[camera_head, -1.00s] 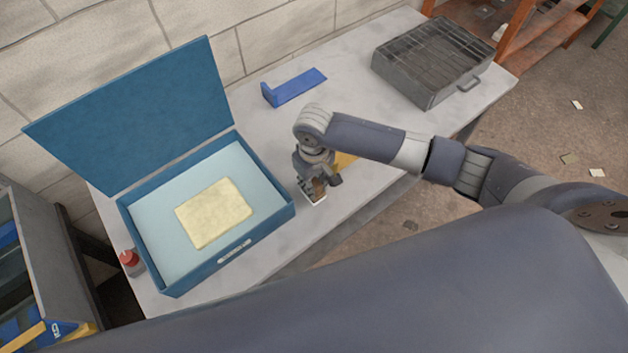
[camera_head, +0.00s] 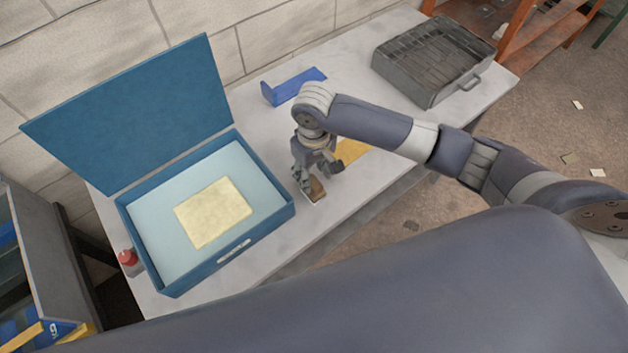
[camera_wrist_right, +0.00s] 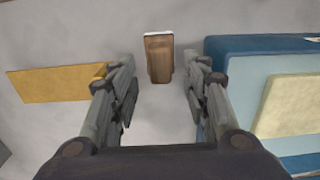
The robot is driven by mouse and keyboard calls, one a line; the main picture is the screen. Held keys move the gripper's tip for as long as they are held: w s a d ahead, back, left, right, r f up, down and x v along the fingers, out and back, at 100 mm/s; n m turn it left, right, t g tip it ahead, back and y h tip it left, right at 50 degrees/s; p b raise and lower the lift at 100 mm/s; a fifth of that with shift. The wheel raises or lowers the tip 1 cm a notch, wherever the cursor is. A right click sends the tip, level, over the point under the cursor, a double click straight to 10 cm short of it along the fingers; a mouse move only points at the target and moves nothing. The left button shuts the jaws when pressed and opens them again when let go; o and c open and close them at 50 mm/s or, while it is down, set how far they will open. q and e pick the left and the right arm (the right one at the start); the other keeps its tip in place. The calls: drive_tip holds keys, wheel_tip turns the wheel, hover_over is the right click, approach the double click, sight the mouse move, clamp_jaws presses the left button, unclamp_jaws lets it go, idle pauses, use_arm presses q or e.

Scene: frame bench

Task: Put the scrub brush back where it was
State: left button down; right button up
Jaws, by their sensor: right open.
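The scrub brush (camera_head: 317,190), a brown wooden block with a pale edge underneath, rests on the grey bench near its front edge, just right of the blue box. In the right wrist view the brush (camera_wrist_right: 159,58) shows ahead of and between the two spread fingers, with clear gaps on both sides. My right gripper (camera_head: 318,176) is open and empty, pointing down just over the brush and partly hiding it in the head view. My left gripper is not seen.
The open blue box (camera_head: 281,203) holds a pale yellow pad (camera_head: 214,212). A blue angled bracket (camera_head: 295,86) and a grey metal grill box (camera_head: 432,60) stand farther back. A small red-topped item (camera_head: 128,258) is left of the box.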

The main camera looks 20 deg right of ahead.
sight(314, 182)
wheel_tip(314, 182, up, 7)
drive_tip(key=shift+r+b, duration=0.15)
drive_tip(key=shift+b, duration=0.25)
